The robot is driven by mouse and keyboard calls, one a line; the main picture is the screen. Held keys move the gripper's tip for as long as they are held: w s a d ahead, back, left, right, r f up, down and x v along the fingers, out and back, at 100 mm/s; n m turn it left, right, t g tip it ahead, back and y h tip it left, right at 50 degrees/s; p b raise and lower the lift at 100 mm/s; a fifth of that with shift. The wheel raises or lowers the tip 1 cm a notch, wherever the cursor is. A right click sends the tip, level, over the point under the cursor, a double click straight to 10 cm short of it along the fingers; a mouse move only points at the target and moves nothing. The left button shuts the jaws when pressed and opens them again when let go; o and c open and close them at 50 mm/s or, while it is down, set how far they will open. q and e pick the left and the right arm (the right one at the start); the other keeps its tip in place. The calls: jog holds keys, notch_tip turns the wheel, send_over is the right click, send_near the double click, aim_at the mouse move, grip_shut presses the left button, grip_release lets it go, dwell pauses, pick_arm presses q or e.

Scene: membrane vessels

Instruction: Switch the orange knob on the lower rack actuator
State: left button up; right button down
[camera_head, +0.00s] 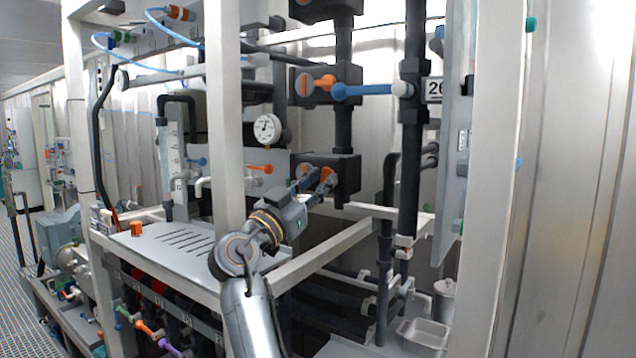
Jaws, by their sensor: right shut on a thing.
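The lower rack actuator (347,172) is a black box on a dark vertical pipe, near the middle of the view. Its orange knob (326,174) shows in small part at the front face. My right gripper (315,180) reaches up from below and is shut on this knob. The fingers and wrist hide much of the knob, so its exact angle is hard to tell. My left gripper is not in view.
Above is a similar black actuator (351,88) with an orange knob (307,85). A blue lever (365,90) is beside it. A white frame post (224,120) stands close left of my arm, near a round gauge (267,129). A white rail (320,250) runs below.

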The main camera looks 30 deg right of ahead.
jog(key=shift+m+g+b, duration=1.4)
jog(key=shift+m+b, duration=1.2)
jog(key=shift+b, duration=0.7)
jog(key=m, duration=0.1)
jog(key=m+g+b, duration=0.1)
jog(key=shift+w+r+m, duration=0.1)
jog(key=shift+r+m, duration=0.1)
jog(key=shift+m, duration=0.1)
jog(key=shift+r+m+g, duration=0.15)
jog(key=shift+m+g, duration=0.35)
jog(key=shift+m, duration=0.6)
jog(key=m+g+y+p, duration=0.1)
jog(key=m, duration=0.2)
jog(key=shift+a+r, duration=0.1)
jog(key=shift+r, duration=0.1)
jog(key=m+y+p, duration=0.1)
jog(key=m+p, duration=0.1)
jog(key=m, duration=0.2)
jog(key=shift+w+r+g, duration=0.1)
jog(key=shift+g, duration=0.3)
jog(key=shift+m+y+p, duration=0.55)
jog(key=shift+m+y, duration=0.05)
jog(key=shift+m, duration=0.6)
